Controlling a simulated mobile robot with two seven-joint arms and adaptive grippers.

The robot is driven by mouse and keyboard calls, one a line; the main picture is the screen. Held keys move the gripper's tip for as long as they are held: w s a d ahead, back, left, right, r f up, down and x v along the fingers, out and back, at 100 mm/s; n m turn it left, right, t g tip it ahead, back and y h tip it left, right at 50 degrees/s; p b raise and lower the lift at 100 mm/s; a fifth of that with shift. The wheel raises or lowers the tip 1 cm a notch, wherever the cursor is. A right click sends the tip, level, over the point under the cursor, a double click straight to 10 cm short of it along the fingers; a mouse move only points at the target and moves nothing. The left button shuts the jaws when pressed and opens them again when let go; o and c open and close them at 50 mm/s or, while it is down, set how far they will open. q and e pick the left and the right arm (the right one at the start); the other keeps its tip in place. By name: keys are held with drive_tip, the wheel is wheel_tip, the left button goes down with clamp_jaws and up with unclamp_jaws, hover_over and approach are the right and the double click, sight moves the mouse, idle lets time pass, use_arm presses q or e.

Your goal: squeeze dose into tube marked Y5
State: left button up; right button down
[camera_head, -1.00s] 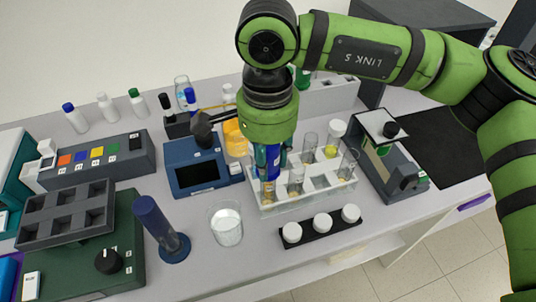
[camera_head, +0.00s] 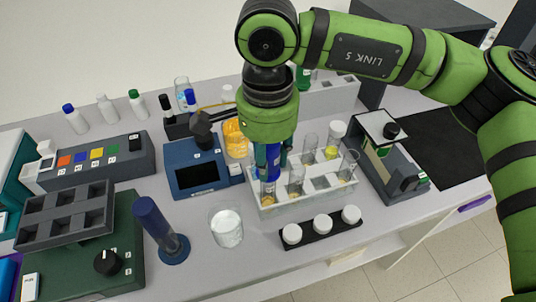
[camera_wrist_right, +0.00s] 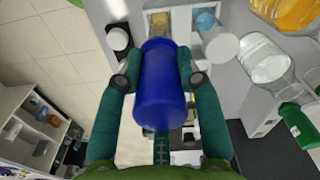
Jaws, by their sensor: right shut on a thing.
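My right gripper (camera_head: 272,152) points straight down over the white tube rack (camera_head: 318,199). Its fingers are shut on a blue dropper (camera_head: 272,168), whose rounded blue end (camera_wrist_right: 162,88) fills the space between the fingers in the right wrist view. The lower end of the dropper is over or in the front-left tube (camera_head: 268,195), which holds a little amber liquid; how deep it reaches I cannot tell. Other glass tubes stand in the rack, some with yellow liquid. No Y5 mark is readable on any tube. My left gripper is not in view.
A beaker of white material (camera_head: 227,228) and a blue cylinder on a round base (camera_head: 160,228) stand left. A blue device with a screen (camera_head: 197,175) is behind them. A grey instrument (camera_head: 393,165) stands right.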

drive_tip(key=shift+r+p, duration=2.7)
drive_tip(key=shift+r, duration=2.35)
